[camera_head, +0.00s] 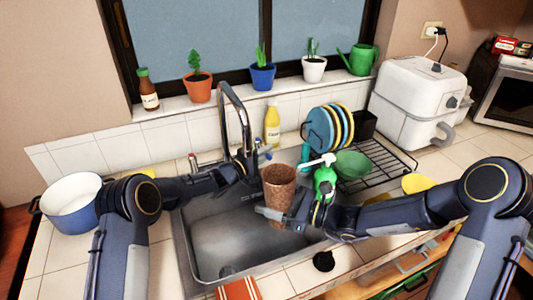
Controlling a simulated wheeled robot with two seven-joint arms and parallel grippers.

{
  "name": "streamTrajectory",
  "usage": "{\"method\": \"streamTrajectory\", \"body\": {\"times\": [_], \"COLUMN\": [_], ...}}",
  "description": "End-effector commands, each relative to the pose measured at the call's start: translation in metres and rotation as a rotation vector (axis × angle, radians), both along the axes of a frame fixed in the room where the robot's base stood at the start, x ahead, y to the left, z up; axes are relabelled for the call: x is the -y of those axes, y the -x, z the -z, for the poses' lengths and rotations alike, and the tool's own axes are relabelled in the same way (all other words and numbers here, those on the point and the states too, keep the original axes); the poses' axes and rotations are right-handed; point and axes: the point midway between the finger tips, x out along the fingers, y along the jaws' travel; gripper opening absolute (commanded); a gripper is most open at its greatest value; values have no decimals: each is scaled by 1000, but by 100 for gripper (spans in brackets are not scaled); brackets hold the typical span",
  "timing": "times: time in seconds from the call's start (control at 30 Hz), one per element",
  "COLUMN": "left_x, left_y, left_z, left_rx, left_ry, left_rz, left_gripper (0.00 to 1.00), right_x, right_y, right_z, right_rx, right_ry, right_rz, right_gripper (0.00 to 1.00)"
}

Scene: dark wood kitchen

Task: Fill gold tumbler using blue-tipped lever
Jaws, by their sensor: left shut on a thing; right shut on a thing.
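The gold tumbler (279,180), brownish and speckled, is upright over the right part of the sink. My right gripper (270,213) is shut on its lower part. The blue-tipped lever (264,152) is on the right side of the faucet (236,100). My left gripper (250,168) is shut at this lever, in front of the faucet, and partly hides it. The tumbler is just right of and below the spout end in the picture; I cannot tell if it is under it. No water is visible. The tumbler's inside is hard to see.
The sink (225,245) is below both grippers. A green spray bottle (325,182) and a dish rack (385,165) stand close to my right gripper. A red-tipped lever (193,161) is left of the faucet. A yellow bottle (272,127) stands behind. A blue pot (72,207) is at left.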

Motion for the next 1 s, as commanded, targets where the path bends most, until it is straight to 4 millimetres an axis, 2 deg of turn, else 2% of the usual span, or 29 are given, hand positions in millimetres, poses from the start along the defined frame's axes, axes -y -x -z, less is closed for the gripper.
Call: {"method": "streamTrajectory", "body": {"times": [0.03, 0.2, 0.57, 0.67, 1.0], "left_x": [0, 0, -6, -17, -71], "left_y": [0, 0, 4, 12, 57], "left_z": [1, 1, 1, 0, 0], "left_rx": [-1, -1, -2, -2, -2], "left_ry": [-2, -1, -1, -1, -1], "left_rz": [0, 0, -1, -2, -3], "left_gripper": [18, 38, 38, 38, 38], "right_x": [0, 0, 0, 0, 0], "right_y": [0, 0, 0, 0, 0], "right_z": [-1, -1, -1, -1, -1], "right_rx": [2, 2, 2, 2, 2], "right_ry": [-2, -2, -2, -2, -2], "right_rz": [-1, -1, -1, -1, -1], "right_gripper": [16, 16, 16, 16, 16]}}
